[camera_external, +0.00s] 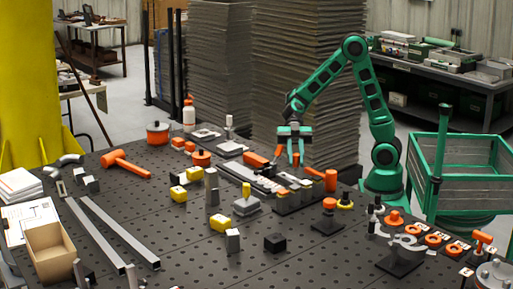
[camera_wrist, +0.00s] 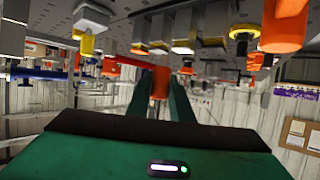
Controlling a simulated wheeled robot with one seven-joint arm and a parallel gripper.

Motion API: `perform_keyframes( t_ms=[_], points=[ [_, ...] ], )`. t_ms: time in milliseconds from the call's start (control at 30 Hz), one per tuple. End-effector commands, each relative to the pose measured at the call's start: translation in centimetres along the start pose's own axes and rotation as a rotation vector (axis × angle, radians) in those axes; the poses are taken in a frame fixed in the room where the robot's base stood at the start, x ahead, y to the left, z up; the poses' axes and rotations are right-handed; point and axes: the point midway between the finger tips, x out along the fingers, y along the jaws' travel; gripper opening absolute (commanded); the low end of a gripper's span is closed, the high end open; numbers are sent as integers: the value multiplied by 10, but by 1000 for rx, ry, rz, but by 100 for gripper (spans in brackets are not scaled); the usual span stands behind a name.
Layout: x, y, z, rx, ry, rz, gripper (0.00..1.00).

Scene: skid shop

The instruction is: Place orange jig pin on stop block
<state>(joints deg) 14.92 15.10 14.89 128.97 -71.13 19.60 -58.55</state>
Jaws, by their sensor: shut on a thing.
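My gripper (camera_external: 294,155) is above the black perforated table, near its far right edge. In the wrist view its two green fingers (camera_wrist: 161,98) are closed around the orange jig pin (camera_wrist: 160,82). In the external view the pin is small and hard to separate from the orange parts around it. I cannot tell for sure which block is the stop block. A black block (camera_external: 275,242) stands at the front middle, with a grey upright block (camera_external: 233,241) to its left. Taller grey blocks (camera_external: 212,186) stand farther back.
Yellow-and-grey parts (camera_external: 220,222) are scattered around the grey blocks. An orange mallet (camera_external: 327,179) and an orange part on a black base (camera_external: 328,215) stand right of my gripper. Long grey bars (camera_external: 120,232) and a cardboard box (camera_external: 52,248) lie left.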

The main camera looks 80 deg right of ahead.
Motion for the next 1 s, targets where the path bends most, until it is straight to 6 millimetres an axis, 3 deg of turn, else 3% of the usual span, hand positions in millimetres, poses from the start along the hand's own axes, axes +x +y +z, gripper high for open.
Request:
perform_keyframes(
  t_ms=[200,467,800,1000],
  points=[
    [71,23,-33,-38,2,-86,0],
    [164,30,-84,-72,3,-165,0],
    [286,2,-157,-104,2,-244,0],
    [332,-19,-188,-114,2,-271,0]
  ],
)
